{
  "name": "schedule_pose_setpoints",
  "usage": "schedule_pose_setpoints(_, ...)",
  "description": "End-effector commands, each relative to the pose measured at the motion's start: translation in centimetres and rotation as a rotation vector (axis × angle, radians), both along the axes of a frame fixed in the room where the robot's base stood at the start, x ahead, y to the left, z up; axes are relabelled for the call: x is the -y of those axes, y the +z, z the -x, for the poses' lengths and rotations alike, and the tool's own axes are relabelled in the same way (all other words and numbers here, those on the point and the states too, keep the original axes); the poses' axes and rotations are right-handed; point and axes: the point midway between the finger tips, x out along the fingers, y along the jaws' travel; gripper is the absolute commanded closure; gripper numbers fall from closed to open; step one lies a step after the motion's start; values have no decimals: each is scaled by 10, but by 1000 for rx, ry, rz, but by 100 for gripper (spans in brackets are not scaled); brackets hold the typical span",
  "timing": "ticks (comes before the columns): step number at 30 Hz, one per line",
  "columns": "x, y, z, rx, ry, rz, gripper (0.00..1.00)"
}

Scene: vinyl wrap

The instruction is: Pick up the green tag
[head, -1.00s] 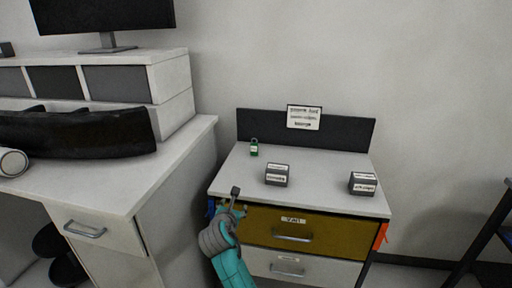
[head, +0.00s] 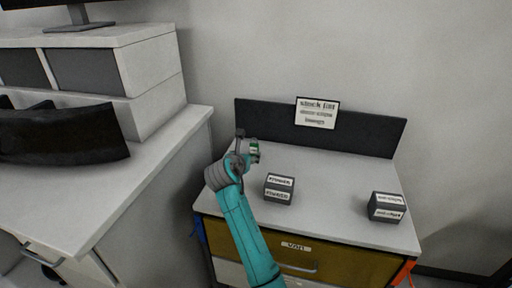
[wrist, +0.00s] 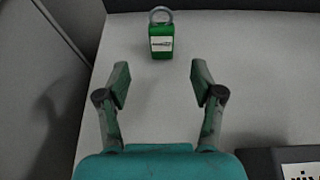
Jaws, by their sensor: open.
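The green tag (wrist: 161,40) is a small green padlock-shaped piece with a grey loop on top and a white label. It stands on the light grey cabinet top, near the back panel. In the head view the green tag (head: 254,151) shows just beside my gripper (head: 245,147), partly hidden by it. In the wrist view my gripper (wrist: 160,85) is open and empty, its two fingers apart. The tag lies ahead of the fingertips, roughly centred between them, and not between the fingers.
A dark labelled block (head: 279,188) sits right of my gripper, and another (head: 387,207) stands near the cabinet's right side. A dark back panel (head: 355,134) with a white sign (head: 317,113) bounds the top. A white desk (head: 150,165) stands to the left.

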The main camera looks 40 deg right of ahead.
Motion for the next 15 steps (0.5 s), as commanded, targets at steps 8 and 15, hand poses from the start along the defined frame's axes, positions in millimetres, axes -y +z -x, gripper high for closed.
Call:
schedule_pose_setpoints(8,29,-15,-21,0,-1,-1,33)
schedule_pose_setpoints(15,40,-21,-30,1,-2,-2,33)
